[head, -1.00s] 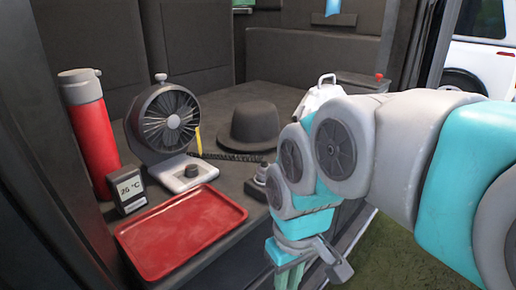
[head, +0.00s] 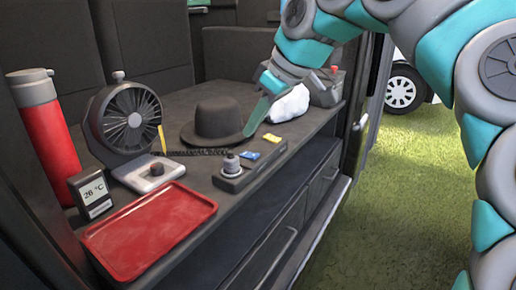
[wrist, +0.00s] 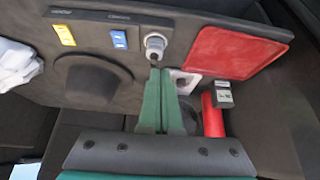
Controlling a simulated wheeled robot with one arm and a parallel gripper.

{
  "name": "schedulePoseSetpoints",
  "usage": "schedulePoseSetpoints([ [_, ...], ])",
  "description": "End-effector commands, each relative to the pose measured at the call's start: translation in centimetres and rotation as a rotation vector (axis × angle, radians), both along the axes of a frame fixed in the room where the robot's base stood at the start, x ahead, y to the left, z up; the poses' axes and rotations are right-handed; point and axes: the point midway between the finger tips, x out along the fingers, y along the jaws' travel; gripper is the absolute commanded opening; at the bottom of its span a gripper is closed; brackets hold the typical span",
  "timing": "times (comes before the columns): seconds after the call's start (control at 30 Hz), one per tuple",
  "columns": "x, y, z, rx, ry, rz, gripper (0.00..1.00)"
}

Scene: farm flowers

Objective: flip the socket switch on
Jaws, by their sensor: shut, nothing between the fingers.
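The dark socket strip (head: 262,166) lies along the front edge of the van's dark counter. A grey plug (head: 232,164) stands upright at its near end, with a coiled black cord running to the fan. A blue piece (head: 250,155) and a yellow piece (head: 272,138) sit at the strip farther along; I cannot tell which is the switch or its position. The wrist view also shows the plug (wrist: 155,45), the blue piece (wrist: 118,39) and the yellow piece (wrist: 64,34). My gripper (head: 250,128) is shut and empty, above the counter near the hat, apart from the strip.
The black fan (head: 128,120), black hat (head: 218,122), red tray (head: 150,232), red flask (head: 45,135) and temperature display (head: 92,193) stand on the counter. A white bundle (head: 291,104) lies behind my gripper. Grass is open at the right.

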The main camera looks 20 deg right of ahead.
Motion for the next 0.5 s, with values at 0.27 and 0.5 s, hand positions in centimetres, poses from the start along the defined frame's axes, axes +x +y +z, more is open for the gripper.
schedulePoseSetpoints([
  [0.27, 2.7, -5.6, 1.9, 0.056, -0.075, -0.016, 0.0],
  [0.5, 3.5, -8.4, 2.1, 0.079, -0.097, -0.031, 0.0],
])
